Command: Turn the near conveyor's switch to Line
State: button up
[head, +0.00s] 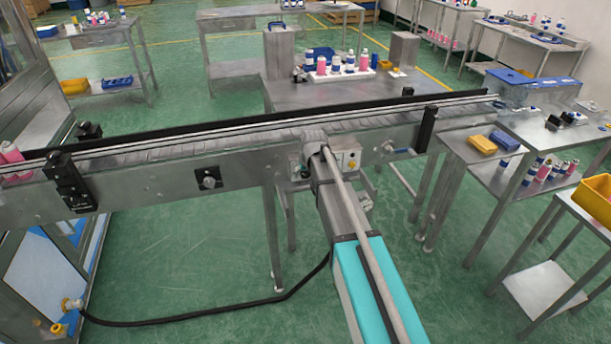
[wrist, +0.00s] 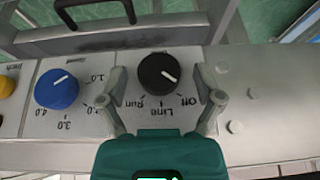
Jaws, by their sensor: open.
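The switch in the wrist view is a round black knob (wrist: 157,76) on a light metal panel. Its labels Run, Line and Off appear upside down below it. Its white pointer line slants down and right, toward the Off side. My gripper (wrist: 161,88) is open, with one finger left of the knob and one right of it. Gaps show between fingers and knob. My gripper cannot be made out there.
A blue numbered dial (wrist: 57,90) sits left of the black knob, and a yellow knob (wrist: 6,86) is at the far left edge. A side table (head: 500,160) with trays and cans stands right of the conveyor.

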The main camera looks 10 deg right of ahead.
jog(key=shift+c, duration=0.2)
jog(key=c, duration=1.1)
